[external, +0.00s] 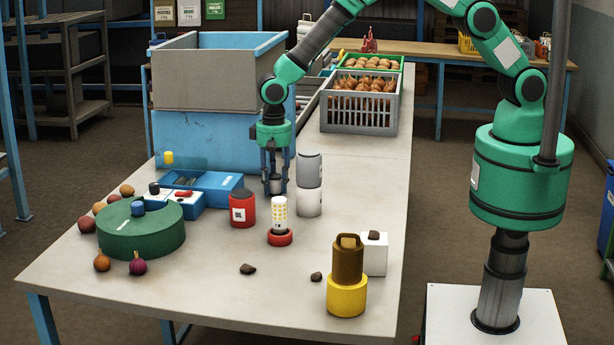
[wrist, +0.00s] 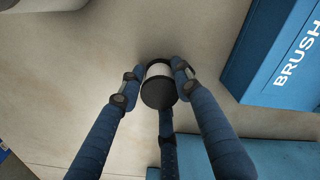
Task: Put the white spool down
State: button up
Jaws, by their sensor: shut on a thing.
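The white spool (wrist: 157,70) has a dark round end cap facing the camera and a pale body in the wrist view. My gripper (wrist: 157,82) has its blue fingers closed around it. In the external view my gripper (external: 274,183) points straight down at the table (external: 215,265), with its fingertips low, just left of a grey-and-white stacked cylinder (external: 309,183). The spool is mostly hidden by the fingers there. I cannot tell whether its bottom touches the table.
A red tin (external: 243,210) stands left of my gripper. A patterned cylinder (external: 279,212) in a red ring stands in front. Blue boxes (external: 210,187) and a green drum (external: 141,233) are further left. A large blue crate (external: 205,138) is behind. The front-middle table is mostly clear.

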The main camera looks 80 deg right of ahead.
aim_at(275, 176)
dwell(0.3)
jog(key=o, duration=1.1)
notch_tip(275, 176, up, 12)
jog(key=shift+r+p, duration=0.1)
jog(key=shift+p, duration=0.2)
dwell(0.4)
